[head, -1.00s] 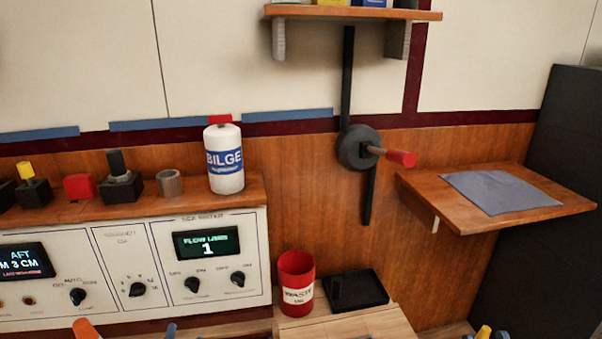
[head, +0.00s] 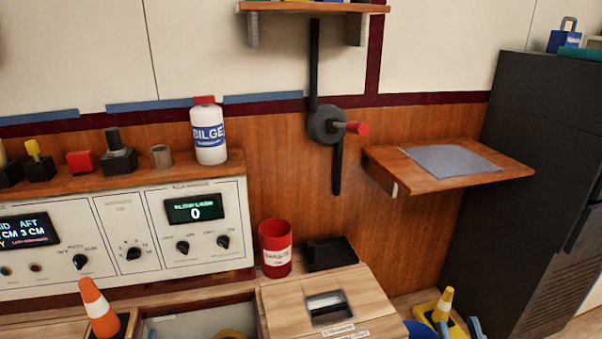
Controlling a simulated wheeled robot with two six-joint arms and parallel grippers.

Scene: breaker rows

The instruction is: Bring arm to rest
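A blue tip, perhaps part of my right gripper (head: 476,326), shows at the bottom edge beside the yellow cone. Its fingers are too cut off to tell their opening. Another small blue tip, perhaps part of my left gripper (head: 152,333), barely shows at the bottom left. I see nothing held in either. The wall crank (head: 326,125) has a black bar, a round hub and a red-ended handle (head: 357,128) pointing right. The bar stands nearly upright.
A wooden side shelf (head: 470,179) bears a grey cloth (head: 452,161). A dark cabinet (head: 510,140) stands at right. A white bottle (head: 209,145) stands on the panel's ledge. A red bin (head: 275,235), an orange cone (head: 97,302) and a yellow cone (head: 444,302) stand low in front.

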